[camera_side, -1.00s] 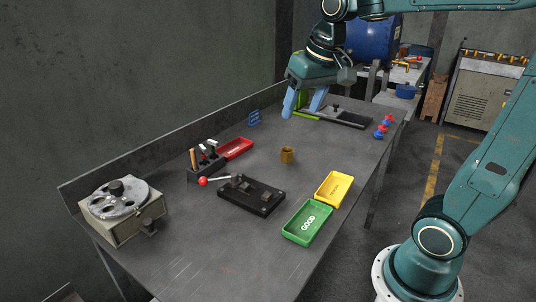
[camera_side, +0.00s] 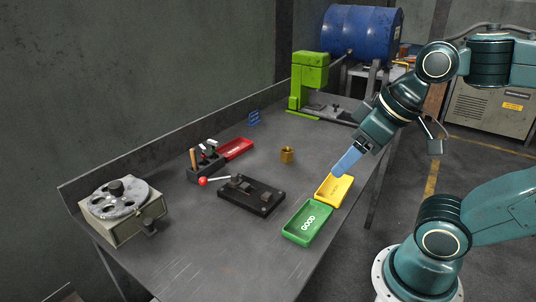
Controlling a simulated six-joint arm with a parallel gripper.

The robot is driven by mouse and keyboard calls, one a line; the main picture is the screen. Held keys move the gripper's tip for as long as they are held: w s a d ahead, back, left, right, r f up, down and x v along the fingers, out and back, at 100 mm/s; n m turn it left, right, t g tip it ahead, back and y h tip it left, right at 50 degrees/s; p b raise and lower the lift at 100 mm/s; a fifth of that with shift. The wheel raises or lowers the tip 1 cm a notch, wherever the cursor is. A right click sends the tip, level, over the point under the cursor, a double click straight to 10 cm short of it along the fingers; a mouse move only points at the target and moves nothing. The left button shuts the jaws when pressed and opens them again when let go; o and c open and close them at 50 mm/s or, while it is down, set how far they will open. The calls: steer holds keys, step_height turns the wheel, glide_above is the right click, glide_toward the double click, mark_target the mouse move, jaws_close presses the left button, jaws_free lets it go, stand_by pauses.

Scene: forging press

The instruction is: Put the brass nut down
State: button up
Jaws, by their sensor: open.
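The brass nut (camera_side: 287,155) stands on the grey bench, near its middle, behind the black fixture and left of the yellow tray. Nothing touches it.
A green GOOD tray (camera_side: 307,222) adjoins the yellow tray at the front. A black fixture (camera_side: 251,195) with a red-knobbed lever lies left of them. A red tray (camera_side: 236,149), tool rack (camera_side: 205,159) and green press (camera_side: 309,80) stand farther back.

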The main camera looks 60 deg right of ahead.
mark_target(288, 151)
steer(key=shift+w, duration=0.15)
steer(key=w+d+f+m+t+y, duration=0.1)
steer(key=w+d+f+m, duration=0.2)
steer(key=w+m, duration=0.3)
steer(key=w+d+f+m+y, duration=0.1)
steer(key=w+d+f+m, duration=0.2)
steer(key=w, duration=0.5)
steer(key=w+d+f+m+t+y, duration=0.1)
steer(key=w+d+f+m, duration=0.1)
steer(key=w+d+m, duration=0.35)
steer(key=w+d+f+m+t+h, duration=0.1)
steer(key=d+f+m+t, duration=0.1)
steer(key=d+f+m, duration=0.2)
steer(key=w+d+f+m+t+h, duration=0.1)
steer(key=d+f+m+t, duration=0.1)
steer(key=d+f+m, duration=0.3)
steer(key=w+d+f+m+t+h, duration=0.1)
steer(key=d+f+m, duration=0.4)
steer(key=d+m, duration=0.5)
steer(key=shift+w+d+m+t, duration=0.15)
steer(key=shift+w+m+t, duration=0.1)
steer(key=shift+m, duration=0.4)
steer(key=shift+w+d+m+t, duration=0.15)
steer(key=shift+m+t, duration=0.1)
steer(key=shift+m, duration=0.35)
steer(key=shift+x, duration=3.75)
steer(key=shift+s, duration=0.1)
